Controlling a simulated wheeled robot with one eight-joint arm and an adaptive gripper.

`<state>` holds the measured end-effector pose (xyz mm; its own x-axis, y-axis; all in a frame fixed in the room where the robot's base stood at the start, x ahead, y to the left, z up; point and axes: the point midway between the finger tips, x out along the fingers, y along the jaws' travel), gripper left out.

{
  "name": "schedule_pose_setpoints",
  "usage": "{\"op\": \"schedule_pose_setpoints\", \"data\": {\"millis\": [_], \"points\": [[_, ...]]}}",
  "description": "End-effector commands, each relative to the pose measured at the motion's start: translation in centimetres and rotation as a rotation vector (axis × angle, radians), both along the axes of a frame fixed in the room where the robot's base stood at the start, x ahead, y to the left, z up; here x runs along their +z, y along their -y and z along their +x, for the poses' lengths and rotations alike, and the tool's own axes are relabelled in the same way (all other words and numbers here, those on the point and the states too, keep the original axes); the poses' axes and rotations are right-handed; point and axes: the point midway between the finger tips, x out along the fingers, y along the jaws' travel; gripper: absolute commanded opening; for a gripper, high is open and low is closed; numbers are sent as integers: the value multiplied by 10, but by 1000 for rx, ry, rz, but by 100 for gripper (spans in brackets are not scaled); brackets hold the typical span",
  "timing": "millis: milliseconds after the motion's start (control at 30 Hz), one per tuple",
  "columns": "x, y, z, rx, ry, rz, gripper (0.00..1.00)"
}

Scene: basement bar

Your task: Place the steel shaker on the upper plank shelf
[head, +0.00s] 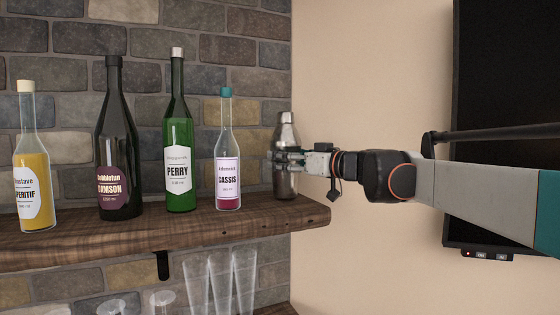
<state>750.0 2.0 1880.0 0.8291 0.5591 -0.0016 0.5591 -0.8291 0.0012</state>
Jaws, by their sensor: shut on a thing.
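The steel shaker (285,184) is upright at the right end of the upper plank shelf (150,239). Its base appears level with the shelf top, though I cannot tell for sure whether it touches the wood. My gripper (284,158) reaches in from the right and is shut on the shaker around its middle. The fingers hide part of the shaker's body. Its domed top and lower body show above and below them.
A cassis bottle (228,150) stands just left of the shaker. A green perry bottle (180,140), a dark damson bottle (117,140) and a yellow aperitif bottle (32,165) stand farther left. Glasses (215,280) are below the shelf. A dark screen (510,80) hangs at right.

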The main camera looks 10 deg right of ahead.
Motion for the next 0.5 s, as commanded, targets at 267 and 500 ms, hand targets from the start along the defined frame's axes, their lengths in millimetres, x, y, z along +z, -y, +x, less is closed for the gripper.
{"op": "schedule_pose_setpoints", "data": {"millis": [267,500], "points": [[-6,0,0,0,1,1,28],[-9,0,0,0,0,0,80]]}}
